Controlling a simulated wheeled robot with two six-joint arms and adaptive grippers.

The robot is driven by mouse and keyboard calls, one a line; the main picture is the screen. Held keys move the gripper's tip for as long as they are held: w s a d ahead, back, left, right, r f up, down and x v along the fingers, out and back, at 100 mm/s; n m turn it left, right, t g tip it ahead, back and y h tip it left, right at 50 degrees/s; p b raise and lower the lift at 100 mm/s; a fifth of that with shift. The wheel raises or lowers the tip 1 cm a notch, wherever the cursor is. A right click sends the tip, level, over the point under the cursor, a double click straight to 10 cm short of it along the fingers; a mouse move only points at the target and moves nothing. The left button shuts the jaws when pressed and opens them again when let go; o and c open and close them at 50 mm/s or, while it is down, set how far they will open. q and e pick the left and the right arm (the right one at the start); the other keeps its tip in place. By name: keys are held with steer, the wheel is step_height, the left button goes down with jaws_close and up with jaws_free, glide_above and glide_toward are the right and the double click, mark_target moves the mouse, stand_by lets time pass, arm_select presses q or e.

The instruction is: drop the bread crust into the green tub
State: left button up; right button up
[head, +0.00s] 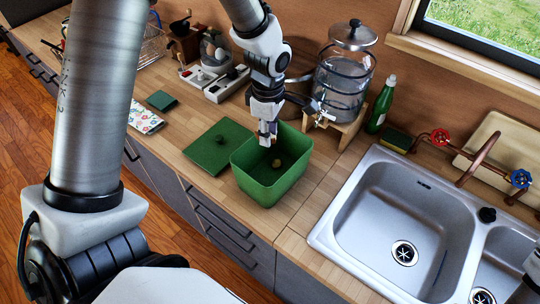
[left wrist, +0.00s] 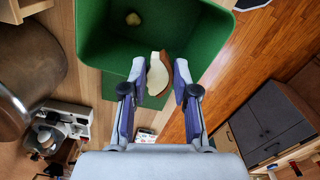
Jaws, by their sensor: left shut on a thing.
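The green tub (head: 262,190) stands open on the wooden counter left of the sink. A small yellowish lump (head: 276,163) lies inside it, and it also shows in the left wrist view (left wrist: 133,19). My left gripper (head: 267,136) points down over the tub's opening, near its back left side. In the left wrist view my left gripper (left wrist: 163,78) is shut on the bread crust (left wrist: 155,66), a pale piece with a brown edge. The crust is held at the fingertips and overlaps the tub's wall (left wrist: 205,30) in that view.
A green lid (head: 212,150) with a knob lies flat left of the tub. A glass drink dispenser (head: 343,85) on a wooden stand and a green bottle (head: 381,105) stand behind it. The sink (head: 385,205) is to the right. A floral cloth (head: 144,118) lies at left.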

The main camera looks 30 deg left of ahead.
arm_select(q)
steer(key=o, duration=0.8)
steer(key=shift+s, duration=0.15)
steer(key=shift+o, duration=0.2)
steer(key=shift+w, duration=0.3)
step_height(320, 180, up, 12)
